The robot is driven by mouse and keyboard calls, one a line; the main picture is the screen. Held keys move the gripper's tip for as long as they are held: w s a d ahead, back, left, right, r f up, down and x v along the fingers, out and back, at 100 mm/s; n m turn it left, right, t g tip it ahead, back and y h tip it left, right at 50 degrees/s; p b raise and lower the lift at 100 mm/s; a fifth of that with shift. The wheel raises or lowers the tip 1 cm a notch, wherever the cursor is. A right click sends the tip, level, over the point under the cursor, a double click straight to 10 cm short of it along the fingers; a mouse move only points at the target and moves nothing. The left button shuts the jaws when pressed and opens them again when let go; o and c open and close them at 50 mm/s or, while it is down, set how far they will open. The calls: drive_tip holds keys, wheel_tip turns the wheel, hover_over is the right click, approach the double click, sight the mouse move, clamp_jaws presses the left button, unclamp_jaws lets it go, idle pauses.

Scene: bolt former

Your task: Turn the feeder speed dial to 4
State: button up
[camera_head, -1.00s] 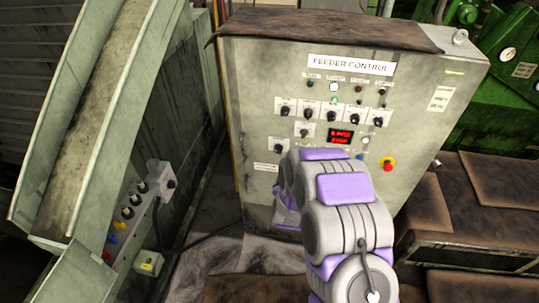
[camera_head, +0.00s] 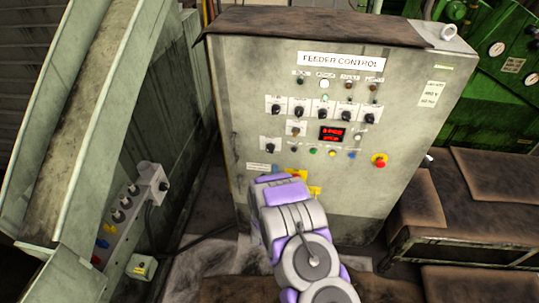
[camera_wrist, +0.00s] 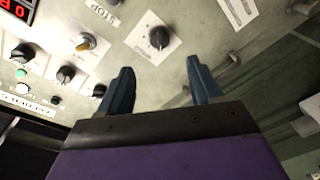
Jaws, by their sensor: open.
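A grey control cabinet marked FEEDER CONTROL (camera_head: 340,60) carries a row of black knobs on white plates. A lone black knob on a white plate (camera_head: 270,146) sits lower left on its face; I cannot read its label or setting. In the wrist view, a black knob on a white scaled plate (camera_wrist: 157,38) lies just beyond the fingertips, roughly between them and apart from them; it appears to be that lone knob. My gripper (camera_wrist: 158,75) is open and empty, facing the panel.
A red display (camera_head: 332,133), a row of small buttons and a red stop button on yellow (camera_head: 380,160) are on the panel. In the wrist view, a yellow-tipped selector (camera_wrist: 85,42) is left of the knob. A grey chute (camera_head: 75,120) stands left, a bench (camera_head: 460,205) right.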

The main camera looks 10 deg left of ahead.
sight(270, 152)
drive_tip(key=w, duration=0.4)
drive_tip(key=w+b, duration=0.1)
drive_tip(key=w, duration=0.3)
drive_tip(key=w+a+b, duration=0.1)
drive_tip(key=w, duration=0.3)
drive_tip(key=shift+s, duration=0.1)
drive_tip(key=c, duration=1.1)
